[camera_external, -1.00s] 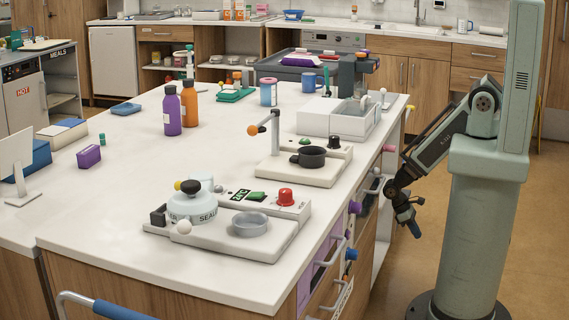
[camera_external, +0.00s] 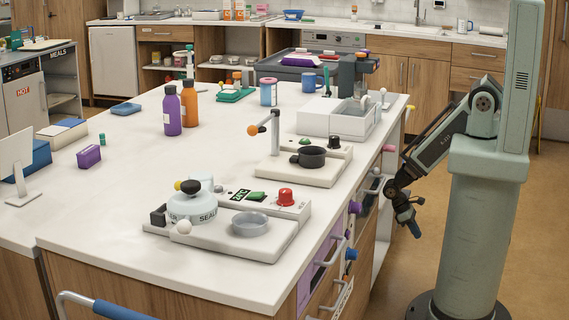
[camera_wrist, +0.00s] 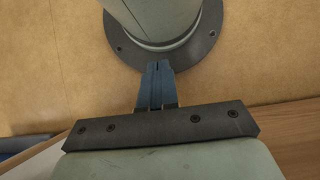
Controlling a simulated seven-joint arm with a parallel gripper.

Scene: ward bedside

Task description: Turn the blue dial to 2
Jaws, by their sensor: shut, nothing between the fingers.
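A small blue knob (camera_external: 351,254), which looks like the blue dial, is on the drawer side of the counter, below the worktop edge. It is small here, and I cannot read any numbers or its setting. My gripper (camera_external: 414,231) hangs low over the floor, to the right of the knob and apart from it, pointing downward. In the wrist view my gripper (camera_wrist: 158,68) shows its blue fingers together with nothing between them. The blue knob is not in the wrist view.
A purple knob (camera_external: 355,207) and a pink knob (camera_external: 388,148) are on the same counter side. Drawer handles (camera_external: 331,251) stick out beside the blue knob. The white worktop (camera_external: 130,240) carries a sealing device (camera_external: 192,206) and bottles. Floor between counter and my base is clear.

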